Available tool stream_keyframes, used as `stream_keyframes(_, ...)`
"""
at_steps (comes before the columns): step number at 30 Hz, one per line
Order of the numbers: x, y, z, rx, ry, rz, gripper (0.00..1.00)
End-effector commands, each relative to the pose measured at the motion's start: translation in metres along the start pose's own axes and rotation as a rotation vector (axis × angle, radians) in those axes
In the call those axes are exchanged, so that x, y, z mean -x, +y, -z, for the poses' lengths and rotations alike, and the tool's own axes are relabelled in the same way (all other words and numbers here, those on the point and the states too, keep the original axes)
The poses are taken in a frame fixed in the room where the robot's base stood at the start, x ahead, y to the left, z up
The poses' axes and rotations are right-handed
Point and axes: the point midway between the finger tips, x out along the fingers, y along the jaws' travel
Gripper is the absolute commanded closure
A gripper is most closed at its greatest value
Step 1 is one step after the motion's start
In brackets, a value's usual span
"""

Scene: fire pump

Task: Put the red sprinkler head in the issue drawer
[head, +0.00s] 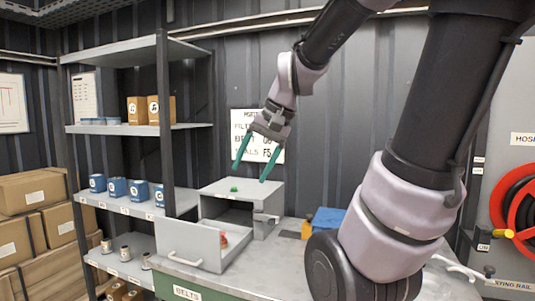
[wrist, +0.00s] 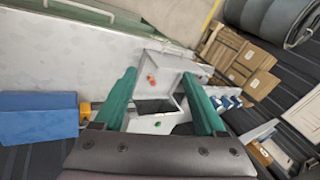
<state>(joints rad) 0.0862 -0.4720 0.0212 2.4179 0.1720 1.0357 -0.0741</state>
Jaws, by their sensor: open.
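The red sprinkler head (head: 223,239) lies inside the pulled-out drawer (head: 188,247) of a small grey cabinet (head: 252,190) on the bench. In the wrist view the red head (wrist: 152,79) shows in the drawer, towards one side. A small green piece (head: 234,189) sits on the cabinet top; it also shows in the wrist view (wrist: 157,124). My gripper (head: 250,173), with green fingers, is open and empty above the cabinet, apart from the red head. I cannot read a label on the drawer.
A blue box (head: 328,220) and a yellow item (head: 306,230) stand on the bench right of the cabinet. Shelves with blue cans (head: 117,187) and cartons (head: 138,110) stand at left. A red hose reel (head: 515,205) is at right. Bench around the drawer's right side is bare.

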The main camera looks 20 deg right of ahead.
Motion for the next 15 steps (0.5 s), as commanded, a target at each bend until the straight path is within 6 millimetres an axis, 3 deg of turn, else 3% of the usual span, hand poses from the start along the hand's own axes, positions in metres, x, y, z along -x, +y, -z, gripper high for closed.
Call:
stream_keyframes(3, 0.027, 0.008, -0.012, 0.106, 0.132, -0.008, 0.27)
stream_keyframes(6, 0.041, 0.013, -0.017, 0.161, 0.208, -0.012, 0.27)
stream_keyframes(15, 0.052, 0.018, -0.021, 0.206, 0.273, -0.016, 0.27)
